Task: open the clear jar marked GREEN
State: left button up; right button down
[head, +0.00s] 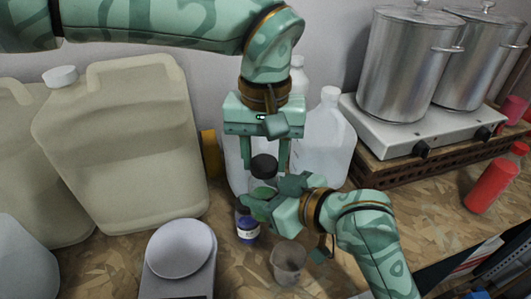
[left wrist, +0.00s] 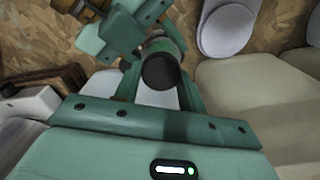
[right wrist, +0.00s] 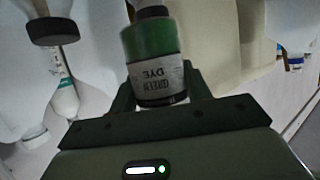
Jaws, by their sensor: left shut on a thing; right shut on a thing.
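The clear jar (right wrist: 150,42) has green contents and a white label reading GREEN DYE, upside down in the right wrist view. My right gripper (head: 266,205) is shut on the jar's body and holds it above the table. The jar's black lid (head: 264,166) shows above it in the head view and also in the left wrist view (left wrist: 161,71). My left gripper (head: 266,160) comes from above and is shut on the lid, a finger on each side. The lid appears in line with the jar; I cannot tell whether it is loosened. My right gripper hides much of the jar in the head view.
A blue jar (head: 248,231) and a clear cup (head: 288,262) stand close below my grippers. A scale (head: 180,250) is at the front left. Large beige canisters (head: 125,150) and clear jugs (head: 325,140) stand behind. A hotplate (head: 400,130) with steel pots is right.

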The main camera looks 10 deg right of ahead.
pick_arm(q)
jog(key=n, duration=0.2)
jog(key=shift+s+d+r+n, duration=0.1)
jog(key=shift+s+d+n, duration=0.05)
jog(key=shift+d+n, duration=0.2)
pick_arm(e)
jog(key=shift+s+a, duration=0.15)
jog(key=shift+a, duration=0.1)
pick_arm(q)
jog(key=n, duration=0.6)
jog(key=shift+a, duration=0.1)
jog(key=n, duration=0.6)
jog(key=shift+w+a+n, duration=0.1)
jog(key=shift+w+n, duration=0.1)
jog(key=shift+n, duration=0.15)
jog(key=n, duration=0.6)
jog(key=shift+a, duration=0.15)
pick_arm(e)
jog(key=shift+r, duration=0.1)
pick_arm(q)
jog(key=n, duration=0.6)
jog(key=shift+a+r, duration=0.1)
jog(key=n, duration=0.6)
jog(key=shift+a, duration=0.15)
jog(key=n, duration=1.2)
jog(key=shift+s+n, duration=0.1)
jog(key=shift+n, duration=0.2)
jog(key=n, duration=0.7)
jog(key=shift+s, duration=0.1)
